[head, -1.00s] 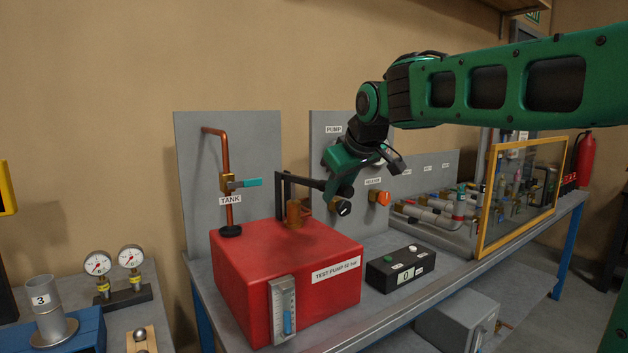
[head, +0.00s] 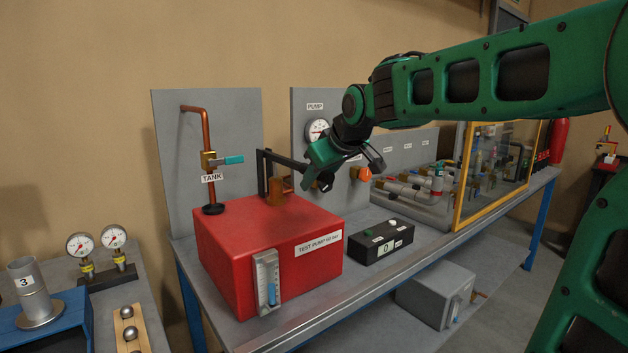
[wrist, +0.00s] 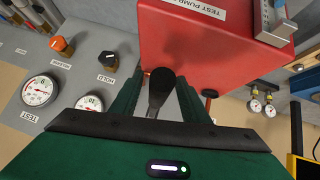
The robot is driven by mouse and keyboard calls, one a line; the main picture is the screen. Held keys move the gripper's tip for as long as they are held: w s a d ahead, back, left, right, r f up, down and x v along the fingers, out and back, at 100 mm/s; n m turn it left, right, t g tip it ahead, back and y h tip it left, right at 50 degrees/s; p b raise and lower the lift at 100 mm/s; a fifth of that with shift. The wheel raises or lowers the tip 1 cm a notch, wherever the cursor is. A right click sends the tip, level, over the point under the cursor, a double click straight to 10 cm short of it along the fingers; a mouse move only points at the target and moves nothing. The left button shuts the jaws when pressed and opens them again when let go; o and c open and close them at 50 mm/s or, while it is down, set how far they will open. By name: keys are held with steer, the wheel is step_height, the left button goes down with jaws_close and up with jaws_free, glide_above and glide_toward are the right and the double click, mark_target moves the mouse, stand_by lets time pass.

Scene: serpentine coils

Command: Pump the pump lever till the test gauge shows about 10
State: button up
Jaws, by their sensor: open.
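The red test pump box (head: 225,245) stands on the bench. Its black pump lever (head: 283,160) reaches right from an upright post, towards my gripper. My gripper (wrist: 158,100) is open, and the lever's dark handle (wrist: 160,82) lies between its fingers in the wrist view; I see no clear grip on it. The test gauge (wrist: 40,91) and a second gauge (wrist: 90,103) show in the wrist view, too small to read surely. In the head view the pump gauge (head: 317,130) is partly covered by my arm, and the test gauge is hidden.
An orange release knob (wrist: 62,46) and a black hold knob (wrist: 106,62) sit on the panel near my gripper. A black box (head: 380,242) showing 0 stands right of the pump. A framed clear screen (head: 490,175) is farther right.

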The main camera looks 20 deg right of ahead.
steer(key=v, duration=1)
steer(key=shift+s+r, duration=0.25)
steer(key=shift+r, duration=0.05)
steer(key=shift+f, duration=0.1)
stand_by(0.8)
steer(key=s+d+f+m+g+h, duration=0.1)
steer(key=s+d+f+m+g, duration=0.1)
steer(key=s+d+f, duration=0.4)
steer(key=s+d+f+m+g, duration=0.25)
steer(key=s+f, duration=0.25)
steer(key=f, duration=0.4)
steer(key=s+f+m+g, duration=0.5)
steer(key=s+f, duration=0.9)
steer(key=s, duration=0.4)
steer(key=shift+s+d+f+y, duration=0.15)
steer(key=shift+s+d+y, duration=0.15)
steer(key=shift+d+y, duration=0.15)
steer(key=shift+w+m, duration=0.15)
steer(key=shift+m, duration=0.1)
steer(key=shift+w+f, duration=0.2)
steer(key=shift+w, duration=0.25)
steer(key=shift+d, duration=0.1)
